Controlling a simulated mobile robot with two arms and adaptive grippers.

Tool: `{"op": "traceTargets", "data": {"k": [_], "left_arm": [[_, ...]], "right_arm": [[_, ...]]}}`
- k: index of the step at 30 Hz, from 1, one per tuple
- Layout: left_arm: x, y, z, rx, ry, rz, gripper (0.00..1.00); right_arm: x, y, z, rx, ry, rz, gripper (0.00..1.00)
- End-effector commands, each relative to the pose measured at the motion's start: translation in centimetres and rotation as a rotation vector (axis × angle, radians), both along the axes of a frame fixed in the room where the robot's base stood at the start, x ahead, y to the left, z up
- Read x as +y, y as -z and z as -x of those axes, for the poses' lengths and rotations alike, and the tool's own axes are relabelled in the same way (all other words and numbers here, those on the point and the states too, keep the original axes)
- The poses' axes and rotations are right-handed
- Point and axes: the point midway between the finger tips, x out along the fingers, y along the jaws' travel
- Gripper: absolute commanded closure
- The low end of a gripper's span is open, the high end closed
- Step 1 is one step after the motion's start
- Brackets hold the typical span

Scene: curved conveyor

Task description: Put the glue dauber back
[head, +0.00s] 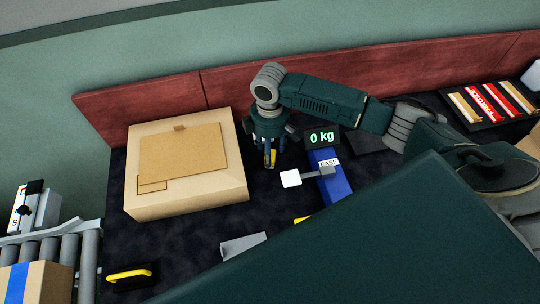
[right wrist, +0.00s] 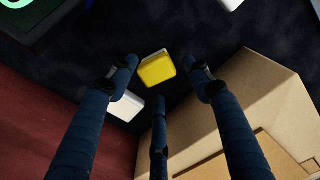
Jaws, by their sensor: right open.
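My right gripper (head: 270,160) points down just right of the large cardboard box, at the back of the dark table. Its three fingers are open in the right wrist view (right wrist: 160,88). A small yellow block (right wrist: 157,69) with a pale edge lies below and between the fingertips; it partly shows in the head view (head: 273,157). A white piece (right wrist: 126,106) is beside it, partly behind a finger. A white square head (head: 290,178) on a grey stem lies near a blue box (head: 329,185). I cannot tell which is the glue dauber. My left gripper is not in view.
The cardboard box (head: 150,190) stands close on the gripper's left. A display reading 0 kg (head: 322,138) is on its right. A red panel (head: 140,102) runs behind. A yellow-handled tool (head: 130,274) and a grey piece (head: 243,245) lie nearer. Dark tabletop (head: 270,215) is clear between.

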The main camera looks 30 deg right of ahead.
Motion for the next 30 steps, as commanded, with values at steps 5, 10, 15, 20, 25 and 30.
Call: {"op": "traceTargets", "data": {"k": [5,10,15,20,25,30], "left_arm": [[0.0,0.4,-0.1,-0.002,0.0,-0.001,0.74],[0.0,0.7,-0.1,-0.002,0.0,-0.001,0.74],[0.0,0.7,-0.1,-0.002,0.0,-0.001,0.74],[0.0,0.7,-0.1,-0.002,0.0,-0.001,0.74],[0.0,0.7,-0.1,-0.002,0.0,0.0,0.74],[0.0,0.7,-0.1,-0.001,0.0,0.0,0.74]], "right_arm": [[0.1,-4.0,-0.2,-0.005,-0.001,-0.002,0.5],[0.0,-6.7,-0.1,-0.003,0.001,-0.001,0.5],[0.0,-8.0,-0.1,-0.001,0.0,0.0,0.5],[0.0,-8.2,0.0,0.0,0.001,0.0,0.5],[0.0,-8.2,0.0,0.0,0.001,0.0,0.5],[0.0,-8.2,0.0,0.0,0.001,0.0,0.5]]}}
